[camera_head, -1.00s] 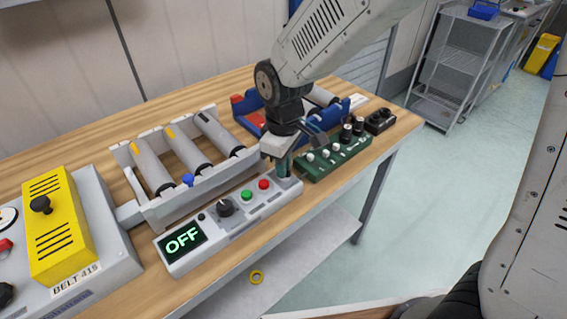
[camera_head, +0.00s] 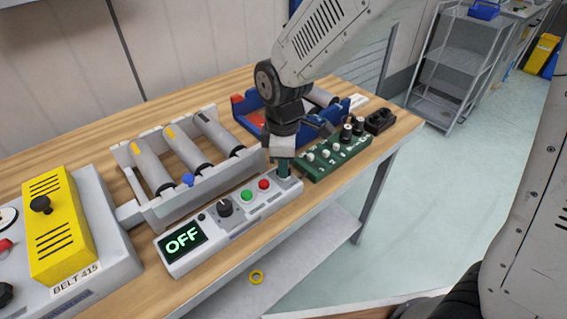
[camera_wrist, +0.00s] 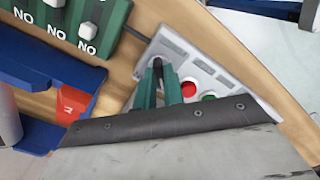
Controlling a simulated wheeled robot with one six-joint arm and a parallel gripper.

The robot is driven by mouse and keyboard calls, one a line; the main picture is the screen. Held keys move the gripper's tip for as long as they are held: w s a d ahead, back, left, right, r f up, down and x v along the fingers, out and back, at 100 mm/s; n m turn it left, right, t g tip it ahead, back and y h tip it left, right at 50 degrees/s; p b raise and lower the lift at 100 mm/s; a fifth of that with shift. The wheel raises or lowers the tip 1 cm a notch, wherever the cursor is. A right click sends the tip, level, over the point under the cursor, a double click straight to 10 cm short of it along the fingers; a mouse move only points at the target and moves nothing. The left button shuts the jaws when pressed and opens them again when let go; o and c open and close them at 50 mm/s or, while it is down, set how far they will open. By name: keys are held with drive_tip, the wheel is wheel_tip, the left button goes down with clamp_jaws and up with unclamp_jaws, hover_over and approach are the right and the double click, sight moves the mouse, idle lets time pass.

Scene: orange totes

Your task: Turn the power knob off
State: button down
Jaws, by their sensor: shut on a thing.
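A grey control panel (camera_head: 248,222) lies along the table's front edge. Its display (camera_head: 183,241) reads OFF in green. My gripper (camera_head: 284,172) points down at the panel's right end. In the wrist view, the green fingers of my gripper (camera_wrist: 159,80) are shut on a dark knob (camera_wrist: 157,64), which they partly hide. The knob's pointer direction cannot be made out. A red button (camera_wrist: 188,89) and a green button sit beside the fingers. Another black knob (camera_head: 225,207) stands nearer the display, away from my gripper.
A green switch box (camera_head: 335,156) with several white switches is close to the right of my gripper. A roller conveyor (camera_head: 178,205) stands behind the panel. A blue tray (camera_head: 325,117) is behind my gripper. A yellow-topped belt unit (camera_head: 60,225) is at the left.

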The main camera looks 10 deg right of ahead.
drive_tip(key=c, duration=1.5)
unclamp_jaws()
drive_tip(key=shift+d, duration=0.1)
wheel_tip(320, 180, up, 8)
drive_tip(key=shift+f, duration=0.1)
